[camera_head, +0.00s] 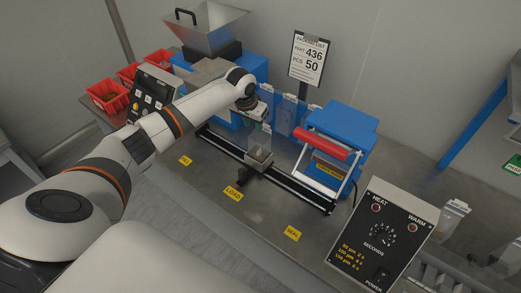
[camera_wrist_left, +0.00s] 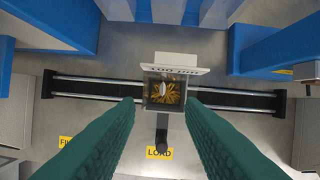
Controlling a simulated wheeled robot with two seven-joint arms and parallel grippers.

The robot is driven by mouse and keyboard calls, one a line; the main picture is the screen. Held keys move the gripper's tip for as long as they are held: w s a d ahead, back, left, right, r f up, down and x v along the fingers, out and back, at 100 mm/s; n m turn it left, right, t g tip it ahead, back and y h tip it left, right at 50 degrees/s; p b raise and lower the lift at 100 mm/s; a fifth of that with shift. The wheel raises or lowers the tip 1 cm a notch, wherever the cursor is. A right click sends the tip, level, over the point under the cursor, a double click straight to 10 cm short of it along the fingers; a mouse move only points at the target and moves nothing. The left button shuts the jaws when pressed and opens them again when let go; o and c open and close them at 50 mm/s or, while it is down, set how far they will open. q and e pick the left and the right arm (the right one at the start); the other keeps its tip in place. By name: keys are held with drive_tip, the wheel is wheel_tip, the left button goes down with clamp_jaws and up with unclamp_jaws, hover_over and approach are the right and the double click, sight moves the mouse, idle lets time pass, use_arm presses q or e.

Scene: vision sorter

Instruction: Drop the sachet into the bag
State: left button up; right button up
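The clear bag (camera_head: 259,140) stands open on the small carriage of the rail, at the LOAD label. In the left wrist view I look down into the bag (camera_wrist_left: 148,101), which holds many small golden pieces (camera_wrist_left: 155,98). A small white item (camera_wrist_left: 166,92), apparently the sachet, shows within the bag's mouth over the golden pieces; its exact depth is unclear. My left gripper (camera_wrist_left: 161,100) is above the bag, its two green fingers wide apart on either side of it with nothing between their tips. In the head view the left gripper (camera_head: 262,118) is small and partly hidden. My right gripper is out of view.
The black rail (camera_head: 290,186) runs past FILL, LOAD (camera_head: 233,193) and SEAL labels. A blue sealer with a red bar (camera_head: 321,141) stands right of the bag. Red bins (camera_head: 108,97) and a metal hopper (camera_head: 208,28) stand behind at left. A timer box (camera_head: 380,235) is front right.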

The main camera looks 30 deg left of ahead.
use_arm(q)
drive_tip(key=b+v, duration=0.1)
drive_tip(key=v, duration=1)
drive_tip(key=shift+r, duration=0.25)
